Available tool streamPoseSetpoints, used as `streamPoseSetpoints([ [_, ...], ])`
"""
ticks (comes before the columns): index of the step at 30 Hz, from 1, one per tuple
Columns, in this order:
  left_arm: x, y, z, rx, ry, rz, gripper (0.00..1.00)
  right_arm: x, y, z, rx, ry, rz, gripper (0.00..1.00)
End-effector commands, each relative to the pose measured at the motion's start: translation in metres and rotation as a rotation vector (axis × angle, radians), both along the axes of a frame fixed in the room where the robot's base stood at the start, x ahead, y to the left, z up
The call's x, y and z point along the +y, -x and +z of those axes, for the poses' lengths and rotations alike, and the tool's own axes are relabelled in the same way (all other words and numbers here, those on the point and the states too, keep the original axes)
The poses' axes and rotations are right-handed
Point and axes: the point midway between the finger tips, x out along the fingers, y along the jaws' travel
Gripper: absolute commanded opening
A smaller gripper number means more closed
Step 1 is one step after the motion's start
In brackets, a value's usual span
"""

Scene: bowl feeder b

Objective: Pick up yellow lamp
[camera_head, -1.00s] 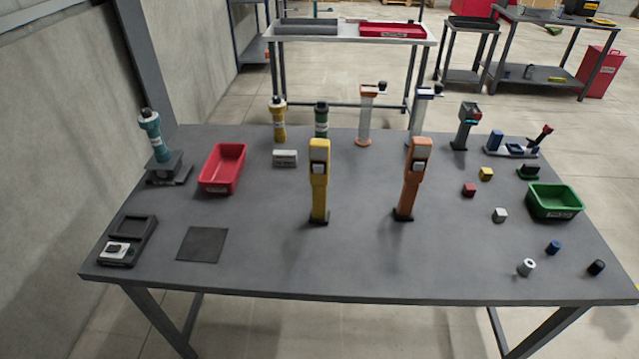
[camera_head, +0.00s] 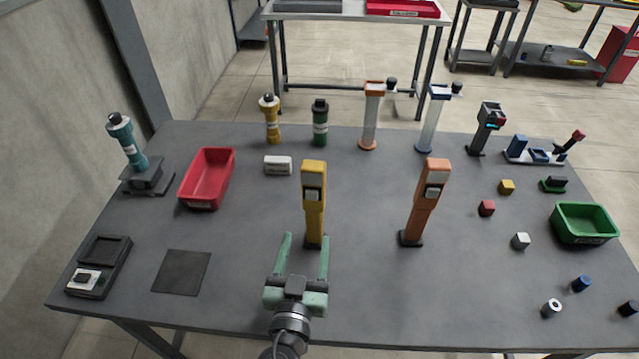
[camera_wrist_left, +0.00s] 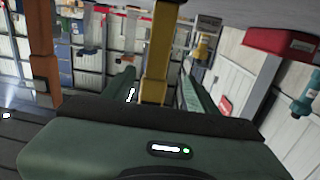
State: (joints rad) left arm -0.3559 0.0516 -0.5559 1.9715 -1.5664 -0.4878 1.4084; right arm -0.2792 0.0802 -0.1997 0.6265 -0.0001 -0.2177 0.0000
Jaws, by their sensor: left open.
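A yellow cylindrical lamp (camera_head: 270,120) with a black top stands upright at the back of the table, left of a green one (camera_head: 320,124). A yellow upright handheld device (camera_head: 314,205) with a pale panel stands on a dark base nearer the front. My left gripper (camera_head: 305,240) is open and points away from the camera, its fingertips by the foot of this yellow device. In the left wrist view the yellow device (camera_wrist_left: 159,50) shows between the two spread fingers (camera_wrist_left: 157,88), without visible grip. The yellow lamp (camera_wrist_left: 203,45) shows farther off there. My right gripper is out of view.
An orange device (camera_head: 426,200) stands right of the yellow one. A white box (camera_head: 278,166) lies before the yellow lamp. A red bin (camera_head: 232,176) and a teal lamp on a stand (camera_head: 127,140) are left. A green bin (camera_head: 584,208) and small blocks lie right.

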Motion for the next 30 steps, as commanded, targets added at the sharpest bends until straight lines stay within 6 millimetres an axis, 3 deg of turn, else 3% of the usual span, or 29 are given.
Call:
streamPoseSetpoints([
  [4,-0.008,-0.007,0.003,-0.01,-0.001,-0.022,0.58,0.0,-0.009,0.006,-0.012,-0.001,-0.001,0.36],
  [10,-0.008,-0.03,0.003,-0.01,-0.002,-0.02,0.58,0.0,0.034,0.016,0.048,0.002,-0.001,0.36],
  [13,-0.008,-0.044,0.003,-0.01,-0.002,-0.019,0.58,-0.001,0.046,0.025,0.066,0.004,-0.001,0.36],
  [17,-0.009,-0.064,-0.001,-0.01,-0.002,-0.018,0.58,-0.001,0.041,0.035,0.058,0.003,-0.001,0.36],
  [20,-0.009,-0.074,-0.003,-0.008,-0.001,-0.018,0.58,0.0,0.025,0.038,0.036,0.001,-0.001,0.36],
  [24,-0.009,-0.078,-0.005,-0.008,0.0,-0.019,0.58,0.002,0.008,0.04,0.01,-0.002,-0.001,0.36],
  [28,-0.009,-0.077,-0.006,-0.008,0.001,-0.019,0.58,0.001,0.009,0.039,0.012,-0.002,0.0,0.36],
  [29,-0.009,-0.077,-0.005,-0.008,0.001,-0.019,0.55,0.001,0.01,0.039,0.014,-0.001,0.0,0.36],
  [30,-0.009,-0.077,-0.005,-0.008,0.001,-0.019,0.44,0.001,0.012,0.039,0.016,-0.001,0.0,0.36],
])
